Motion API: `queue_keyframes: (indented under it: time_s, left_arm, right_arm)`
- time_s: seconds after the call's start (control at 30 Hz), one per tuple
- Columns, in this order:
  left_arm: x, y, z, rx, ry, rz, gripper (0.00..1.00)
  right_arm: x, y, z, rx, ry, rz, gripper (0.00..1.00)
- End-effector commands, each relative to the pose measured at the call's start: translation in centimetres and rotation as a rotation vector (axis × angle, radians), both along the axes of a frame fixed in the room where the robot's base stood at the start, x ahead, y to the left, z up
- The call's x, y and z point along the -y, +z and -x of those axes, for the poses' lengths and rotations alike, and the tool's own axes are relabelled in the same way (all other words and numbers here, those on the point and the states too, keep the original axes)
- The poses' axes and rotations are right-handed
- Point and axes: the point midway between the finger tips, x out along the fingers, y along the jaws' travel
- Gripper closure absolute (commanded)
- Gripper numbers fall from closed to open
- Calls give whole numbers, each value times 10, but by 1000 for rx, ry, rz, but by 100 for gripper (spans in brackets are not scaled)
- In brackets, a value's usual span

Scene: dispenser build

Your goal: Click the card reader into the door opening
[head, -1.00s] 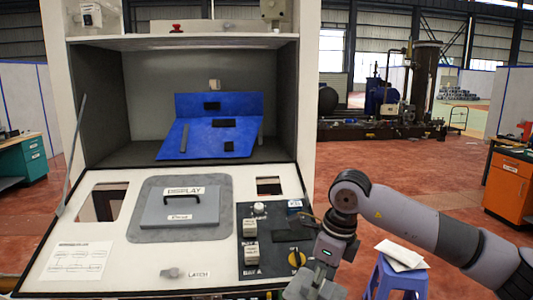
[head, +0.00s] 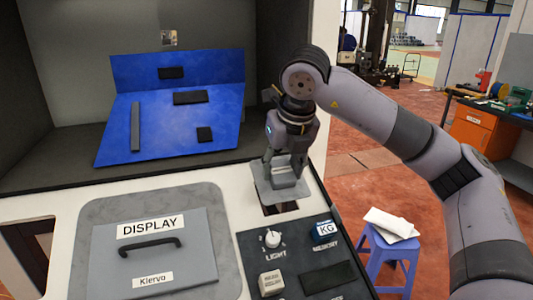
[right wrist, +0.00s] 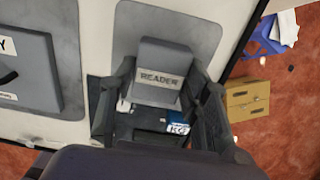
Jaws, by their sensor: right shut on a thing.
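The card reader (head: 284,181) is a grey box on a flat grey plate. In the right wrist view its box (right wrist: 161,72) carries a "READER" label. My right gripper (head: 285,162) is shut on the box from above, a finger on each side. The reader is at the right door opening (head: 280,208), whose near part shows dark below the plate; the rest is hidden. The plate looks slightly turned against the opening, and I cannot tell whether it touches the door panel (head: 238,203). My left gripper is not in view.
The grey display unit (head: 150,262) with a black handle sits left of the opening. A dark control panel (head: 285,248) with a light knob and buttons lies just in front. A blue stool (head: 388,252) stands on the floor to the right.

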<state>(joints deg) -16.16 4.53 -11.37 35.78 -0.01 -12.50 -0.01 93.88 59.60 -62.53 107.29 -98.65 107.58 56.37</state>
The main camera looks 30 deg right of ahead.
Motion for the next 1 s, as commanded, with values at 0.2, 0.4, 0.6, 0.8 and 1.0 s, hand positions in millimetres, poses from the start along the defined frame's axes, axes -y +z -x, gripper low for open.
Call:
queue_keyframes:
  time_s: [0.2, 0.4, 0.6, 0.8, 1.0]
  left_arm:
    - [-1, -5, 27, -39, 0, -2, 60]
    - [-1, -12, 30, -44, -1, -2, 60]
    - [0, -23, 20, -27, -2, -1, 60]
    - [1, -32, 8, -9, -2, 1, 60]
    - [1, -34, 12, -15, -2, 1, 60]
  right_arm:
    - [1, -6, -2, 1, -6, 1, 91]
    - [2, -21, -7, -1, -5, 0, 91]
    - [4, -42, -14, -1, -4, 0, 91]
    - [5, -55, -20, 0, -4, -1, 91]
    - [5, -57, -22, 1, -3, 0, 91]
